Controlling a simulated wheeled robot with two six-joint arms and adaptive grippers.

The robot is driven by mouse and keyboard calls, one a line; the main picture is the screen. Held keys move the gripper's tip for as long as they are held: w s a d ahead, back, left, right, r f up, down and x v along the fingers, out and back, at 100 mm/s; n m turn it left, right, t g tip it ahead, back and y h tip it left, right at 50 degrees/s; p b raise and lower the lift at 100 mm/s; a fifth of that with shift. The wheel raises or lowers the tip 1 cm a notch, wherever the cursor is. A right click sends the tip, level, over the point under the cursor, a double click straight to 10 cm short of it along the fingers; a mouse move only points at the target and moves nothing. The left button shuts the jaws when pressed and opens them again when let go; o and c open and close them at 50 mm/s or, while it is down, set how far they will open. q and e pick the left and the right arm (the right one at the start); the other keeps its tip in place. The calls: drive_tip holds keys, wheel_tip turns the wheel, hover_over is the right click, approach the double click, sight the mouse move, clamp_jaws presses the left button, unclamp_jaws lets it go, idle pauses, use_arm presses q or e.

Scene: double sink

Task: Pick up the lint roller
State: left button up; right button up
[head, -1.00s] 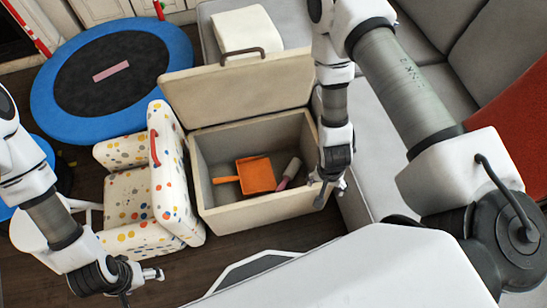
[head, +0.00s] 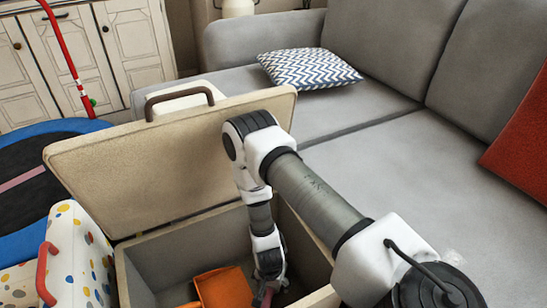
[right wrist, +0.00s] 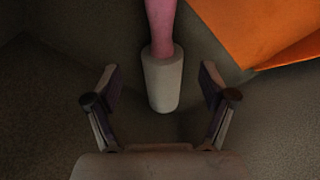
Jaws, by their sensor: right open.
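The lint roller has a whitish cylinder head (right wrist: 161,85) and a pink handle. In the right wrist view it lies on the bottom of the box, handle pointing to the top edge. My right gripper (right wrist: 158,76) is open, its fingers on either side of the roller head with gaps on both sides; they do not grip it. In the head view my right arm reaches down into the open beige storage box (head: 185,243), where my right gripper (head: 269,288) mostly hides the roller. My left gripper is not in view.
An orange dustpan (head: 224,288) lies left of my gripper in the box; it also shows in the right wrist view (right wrist: 262,28). The box's raised lid (head: 150,165) stands behind. A grey sofa (head: 400,160) is at right, a dotted chair (head: 75,255) at left.

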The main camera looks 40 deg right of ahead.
sight(271, 285)
drive_tip(key=f+b, duration=0.2)
drive_tip(key=f, duration=0.1)
drive_tip(key=f+b, duration=0.1)
drive_tip(key=f, duration=0.1)
drive_tip(key=shift+w+d+f, duration=0.1)
drive_tip(key=shift+w+d, duration=0.1)
drive_tip(key=shift+w, duration=0.05)
drive_tip(key=shift+r, duration=0.2)
drive_tip(key=shift+c, duration=0.4)
drive_tip(key=c, duration=1.4)
drive_tip(key=shift+o, duration=0.2)
drive_tip(key=shift+a+r+p, duration=0.1)
drive_tip(key=shift+r+p, duration=0.15)
drive_tip(key=shift+p, duration=0.05)
wheel_tip(271, 285, up, 7)
drive_tip(key=p, duration=0.5)
drive_tip(key=shift+w+a+f, duration=0.1)
drive_tip(key=shift+f, duration=0.1)
drive_tip(key=w+a, duration=0.2)
drive_tip(key=a, duration=0.4)
drive_tip(key=w+a, duration=0.1)
drive_tip(key=a, duration=0.4)
drive_tip(key=w+a, duration=0.2)
drive_tip(key=a, duration=0.4)
drive_tip(key=shift+w+a+f+p, duration=0.3)
drive_tip(key=shift+a+p, duration=0.05)
drive_tip(key=shift+p, duration=0.05)
drive_tip(key=shift+w+a+r, duration=0.15)
drive_tip(key=shift+a+r, duration=0.1)
drive_tip(key=shift+a, duration=0.25)
